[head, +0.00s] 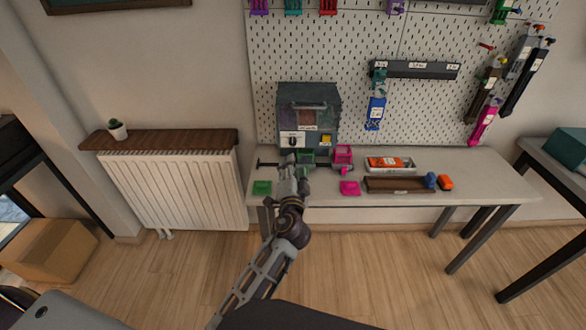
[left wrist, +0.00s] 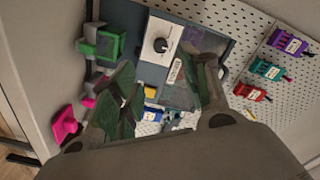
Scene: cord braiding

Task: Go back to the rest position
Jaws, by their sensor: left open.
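My left arm reaches up from the bottom of the head view to the work table (head: 460,165). My left gripper (head: 289,162) is in front of the grey braiding machine (head: 308,95), near the green holder (head: 307,157). In the left wrist view, the spread fingers (left wrist: 165,95) of this gripper show nothing held between them. Beyond them are the machine's panel with a round knob (left wrist: 161,45) and a green block (left wrist: 108,43) at the upper left. A pink piece (left wrist: 65,124) is at the left. My right gripper is not in view.
On the table are a pink holder (head: 343,153), a green pad (head: 262,188), a pink pad (head: 350,188), a tray with an orange tool (head: 385,162) and a brown tray (head: 395,185). A pegboard (head: 350,40) stands behind. A radiator (head: 175,190) is at left.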

